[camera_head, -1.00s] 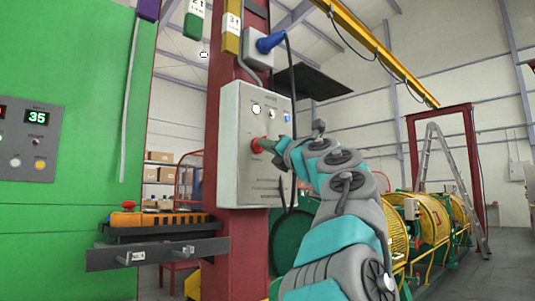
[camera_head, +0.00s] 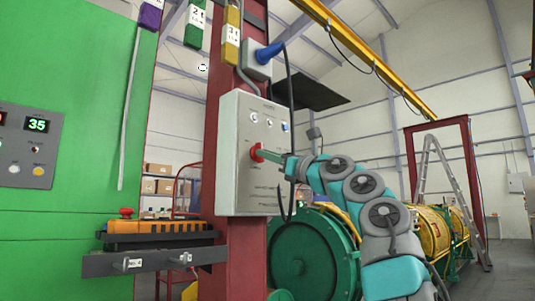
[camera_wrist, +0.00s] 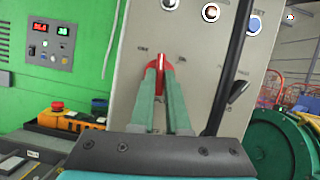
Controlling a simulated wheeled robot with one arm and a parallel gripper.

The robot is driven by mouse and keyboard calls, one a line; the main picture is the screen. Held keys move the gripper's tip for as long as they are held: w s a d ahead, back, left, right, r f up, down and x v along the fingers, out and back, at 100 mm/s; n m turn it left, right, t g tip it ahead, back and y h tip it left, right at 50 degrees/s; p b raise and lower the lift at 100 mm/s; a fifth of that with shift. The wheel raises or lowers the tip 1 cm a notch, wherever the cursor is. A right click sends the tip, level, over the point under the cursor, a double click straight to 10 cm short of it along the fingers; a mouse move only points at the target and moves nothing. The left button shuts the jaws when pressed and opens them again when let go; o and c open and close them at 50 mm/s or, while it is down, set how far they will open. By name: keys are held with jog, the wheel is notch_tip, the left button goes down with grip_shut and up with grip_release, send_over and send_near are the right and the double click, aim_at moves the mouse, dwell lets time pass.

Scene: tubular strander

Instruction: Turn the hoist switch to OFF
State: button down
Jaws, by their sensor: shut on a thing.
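The hoist switch (camera_head: 256,152) is a red handle on the front of a light grey control box (camera_head: 235,170). The box is fixed to a dark red column. My gripper (camera_head: 267,154) reaches it from the right. In the wrist view, the green fingers of my gripper (camera_wrist: 160,76) are shut on the switch's red handle (camera_wrist: 166,62), which shows between and above the tips. The handle looks about upright there. Small labels sit beside it on the panel (camera_wrist: 200,75), but I cannot read them. The fingers hide part of the switch.
Small round buttons or lamps (camera_head: 269,122) sit above the switch. A blue plug (camera_head: 268,53) and a dark hanging cable (camera_head: 291,110) are close to the box's right side. An orange pendant (camera_head: 155,227) rests on a shelf at left. Green and yellow machinery stands behind my arm.

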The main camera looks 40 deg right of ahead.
jog(key=shift+d+r+n+g+y+p, duration=0.1)
jog(key=shift+n+g+y+p, duration=0.3)
jog(key=shift+n+y+p, duration=0.95)
jog(key=shift+d+n+g+y+p, duration=0.1)
jog(key=shift+n+g+p, duration=0.45)
jog(key=shift+n, duration=1.55)
jog(key=shift+d+r+n+g+y+p, duration=0.1)
jog(key=shift+n+g+y+p, duration=0.15)
jog(key=shift+n+y+p, duration=0.9)
jog(key=shift+f+n+h, duration=0.1)
jog(key=shift+n+h, duration=0.3)
jog(key=shift+n, duration=0.3)
jog(key=c, duration=0.9)
grip_release()
jog(key=b+v, duration=0.1)
jog(key=v, duration=0.6)
jog(key=shift+s+b, duration=0.3)
jog(key=shift+s, duration=0.05)
